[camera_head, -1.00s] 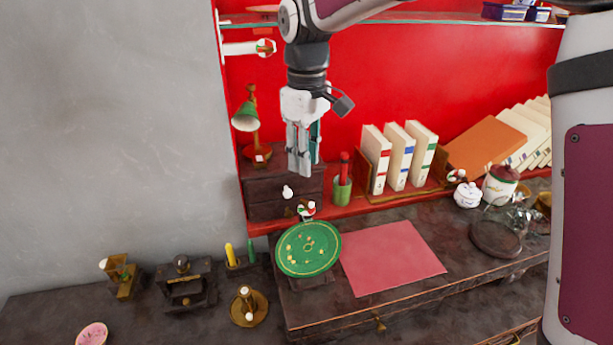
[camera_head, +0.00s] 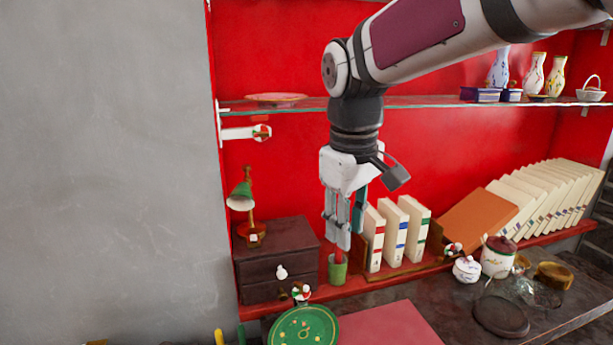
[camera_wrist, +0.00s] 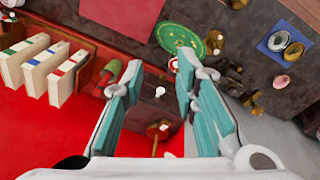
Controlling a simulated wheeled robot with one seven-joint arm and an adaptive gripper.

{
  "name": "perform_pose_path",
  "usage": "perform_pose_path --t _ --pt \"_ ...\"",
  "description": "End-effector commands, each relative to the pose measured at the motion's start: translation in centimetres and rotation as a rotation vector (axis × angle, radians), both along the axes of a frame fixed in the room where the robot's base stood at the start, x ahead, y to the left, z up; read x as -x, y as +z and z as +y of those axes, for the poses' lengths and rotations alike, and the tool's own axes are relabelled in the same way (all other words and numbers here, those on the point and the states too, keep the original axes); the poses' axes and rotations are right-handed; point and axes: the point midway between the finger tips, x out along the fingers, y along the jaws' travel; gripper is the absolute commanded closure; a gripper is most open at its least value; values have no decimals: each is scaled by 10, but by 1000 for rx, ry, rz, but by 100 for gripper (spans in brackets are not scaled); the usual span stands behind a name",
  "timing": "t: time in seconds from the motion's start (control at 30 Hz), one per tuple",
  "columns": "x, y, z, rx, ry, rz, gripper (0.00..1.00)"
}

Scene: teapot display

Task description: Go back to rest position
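My gripper (camera_head: 345,240) hangs pointing down in front of the red back wall, left of the white books. It looks narrow from the side in the head view. In the wrist view my gripper (camera_wrist: 156,75) shows its two teal-padded fingers spread apart, with nothing between them but the scene beyond. In the head view its fingertips overlap the green cup with red contents (camera_head: 338,270); I see no grip on it.
A glass shelf (camera_head: 400,104) runs behind my arm. A green round board (camera_head: 304,328) and pink mat (camera_head: 390,325) lie in front.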

Motion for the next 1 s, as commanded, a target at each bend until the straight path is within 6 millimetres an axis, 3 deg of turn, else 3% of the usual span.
perform_pose_path --t 0.1,0.27,0.4,0.6,0.8,1.0 --pt "34 13 -31 -15 -119 -63 72" --pt "80 17 -67 -53 -279 -142 72" --pt "120 12 -93 -102 -417 -207 72" --pt "168 -5 -117 -183 -583 -283 72" --pt "189 -17 -126 -230 -662 -318 72" --pt "192 -19 -126 -237 -674 -323 72"
